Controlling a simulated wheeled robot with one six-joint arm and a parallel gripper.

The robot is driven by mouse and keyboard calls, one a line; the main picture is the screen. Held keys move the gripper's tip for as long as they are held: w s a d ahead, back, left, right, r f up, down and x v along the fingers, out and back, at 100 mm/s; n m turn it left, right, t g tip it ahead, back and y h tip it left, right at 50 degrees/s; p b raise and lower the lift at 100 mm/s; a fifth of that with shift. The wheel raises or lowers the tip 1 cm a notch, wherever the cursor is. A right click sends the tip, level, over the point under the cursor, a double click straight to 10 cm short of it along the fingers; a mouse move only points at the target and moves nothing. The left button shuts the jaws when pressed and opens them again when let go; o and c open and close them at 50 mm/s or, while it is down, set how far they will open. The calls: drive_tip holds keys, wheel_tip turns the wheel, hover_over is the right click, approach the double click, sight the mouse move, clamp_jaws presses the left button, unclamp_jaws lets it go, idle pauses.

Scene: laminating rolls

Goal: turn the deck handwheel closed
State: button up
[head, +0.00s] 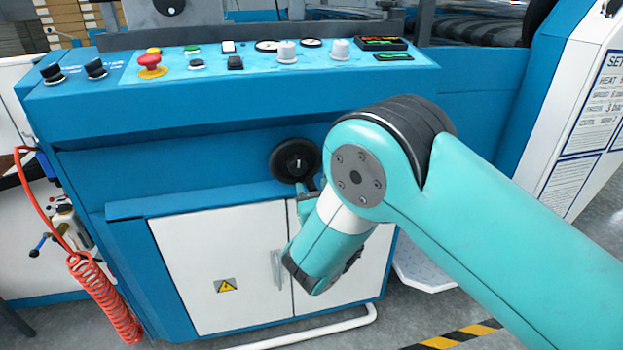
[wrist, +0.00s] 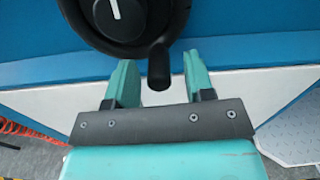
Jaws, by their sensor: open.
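The deck handwheel (head: 295,160) is a round black wheel on the blue front of the machine, below the control panel. It also shows at the top of the wrist view (wrist: 128,40), its upper part cut off. A white pointer mark on its hub stands roughly upright. Its black crank handle (wrist: 159,70) is at the lower right of the wheel. My gripper (wrist: 160,64) is open, with the handle between its two teal fingers and a gap on each side. In the head view my arm hides part of the gripper below the wheel.
The control panel (head: 215,68) above carries a red button (head: 150,61), knobs and gauges. White cabinet doors (head: 225,262) with a handle lie below. A coiled red hose (head: 100,295) hangs at left, and a white rail (head: 320,330) runs near the floor.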

drive_tip(key=shift+x, duration=0.85)
drive_tip(key=shift+c, duration=0.3)
clamp_jaws()
